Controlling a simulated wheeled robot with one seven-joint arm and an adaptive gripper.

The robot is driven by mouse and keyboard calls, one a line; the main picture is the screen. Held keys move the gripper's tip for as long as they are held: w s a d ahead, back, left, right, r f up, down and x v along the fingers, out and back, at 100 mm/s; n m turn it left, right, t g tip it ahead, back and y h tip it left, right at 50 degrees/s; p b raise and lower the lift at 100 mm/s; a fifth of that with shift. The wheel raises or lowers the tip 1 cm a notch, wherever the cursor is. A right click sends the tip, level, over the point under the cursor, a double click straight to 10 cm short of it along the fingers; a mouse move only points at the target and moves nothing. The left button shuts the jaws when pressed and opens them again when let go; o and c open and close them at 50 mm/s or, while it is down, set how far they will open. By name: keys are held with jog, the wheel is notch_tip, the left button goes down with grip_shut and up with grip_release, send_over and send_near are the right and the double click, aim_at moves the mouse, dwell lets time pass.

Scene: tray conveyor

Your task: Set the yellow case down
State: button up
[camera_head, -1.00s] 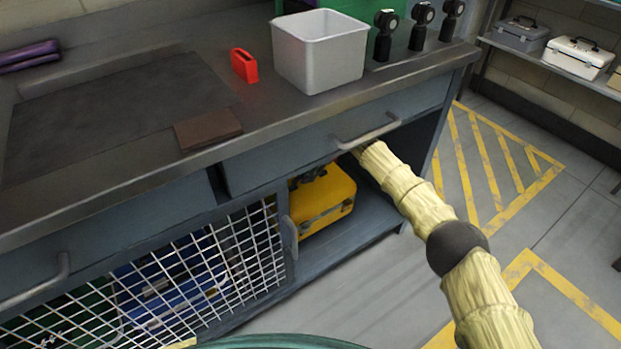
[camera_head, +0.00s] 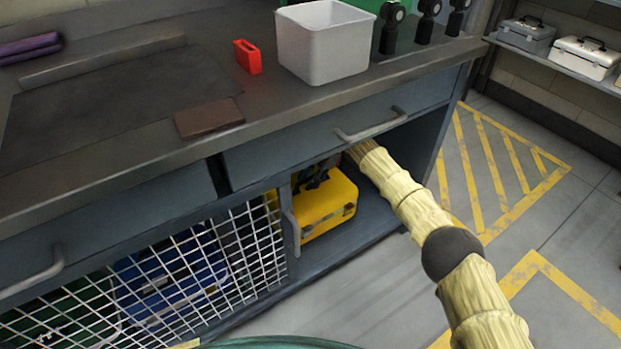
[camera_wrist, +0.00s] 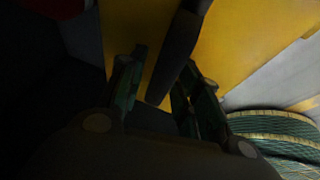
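The yellow case (camera_head: 328,207) is upright inside the open right bay of the bench cabinet, on or just above its floor; the contact underneath is hard to see. My gripper (camera_head: 312,180) is inside the bay at the top of the case, partly hidden under the drawer. In the wrist view, the case (camera_wrist: 235,50) fills the upper part. My gripper (camera_wrist: 163,62) has its fingers spread apart, with yellow showing between them. The dark handle (camera_wrist: 178,50) of the case runs between the fingers, nearer the right one.
The bay floor (camera_head: 360,236) has some bare room right of the case. The drawer (camera_head: 330,140) is close above my arm. A wire mesh door (camera_head: 190,270) stands left of the bay. A white bin (camera_head: 325,45) and a red holder (camera_head: 247,57) sit on the bench top.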

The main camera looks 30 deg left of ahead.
jog(key=shift+r, duration=0.1)
jog(key=shift+w+r, duration=0.1)
jog(key=shift+r, duration=0.15)
jog(key=shift+w+d+r+p, duration=0.4)
jog(key=shift+d+r+p, duration=0.1)
jog(key=shift+r, duration=0.1)
jog(key=shift+w+d+r+p, duration=0.35)
jog(key=shift+w+d+r, duration=0.1)
jog(key=shift+r, duration=0.15)
jog(key=w+d+p, duration=0.1)
jog(key=w+d, duration=0.2)
jog(key=w+d+p, duration=0.1)
jog(key=w+d, duration=0.2)
jog(key=shift+w+d+f, duration=0.1)
jog(key=shift+w+d, duration=0.1)
jog(key=shift+d, duration=0.2)
jog(key=shift+w+d, duration=0.4)
jog(key=shift+d, duration=0.05)
jog(key=shift+f, duration=0.1)
